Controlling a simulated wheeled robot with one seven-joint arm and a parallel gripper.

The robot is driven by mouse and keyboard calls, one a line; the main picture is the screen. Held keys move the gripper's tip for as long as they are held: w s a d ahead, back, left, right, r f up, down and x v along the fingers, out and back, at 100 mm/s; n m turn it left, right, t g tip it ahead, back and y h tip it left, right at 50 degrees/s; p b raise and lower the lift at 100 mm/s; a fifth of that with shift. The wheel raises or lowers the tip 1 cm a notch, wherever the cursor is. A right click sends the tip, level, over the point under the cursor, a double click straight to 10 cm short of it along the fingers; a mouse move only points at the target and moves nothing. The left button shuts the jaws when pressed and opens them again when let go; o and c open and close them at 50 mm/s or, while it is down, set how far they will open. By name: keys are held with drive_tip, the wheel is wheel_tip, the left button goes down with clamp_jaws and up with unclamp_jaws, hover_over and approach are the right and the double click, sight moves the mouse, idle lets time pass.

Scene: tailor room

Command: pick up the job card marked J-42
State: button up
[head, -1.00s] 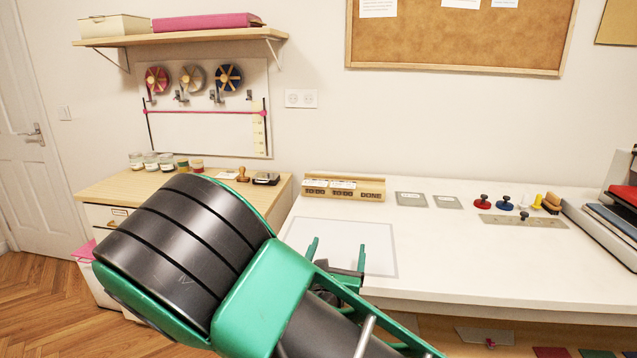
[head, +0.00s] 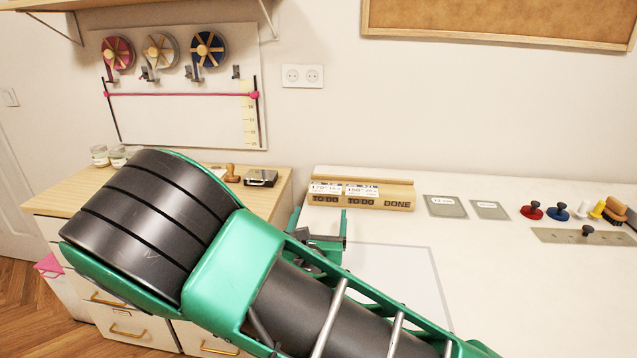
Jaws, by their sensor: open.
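The DONE slot looks empty. My gripper (head: 320,230) is open and empty, in front of and a little left of the rack, apart from the cards. My arm hides part of it.
The white table (head: 500,270) has a pale outlined mat (head: 400,270) partly behind my arm. Two grey plates (head: 445,206), red (head: 532,211) and blue (head: 558,211) knobbed stamps and a brush (head: 615,211) lie right of the rack. A wooden cabinet (head: 70,195) stands left.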

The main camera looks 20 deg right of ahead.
approach(325, 193)
drive_tip(key=x, duration=0.3)
drive_tip(key=shift+x, duration=3)
drive_tip(key=shift+c, duration=0.6)
drive_tip(key=c, duration=0.7)
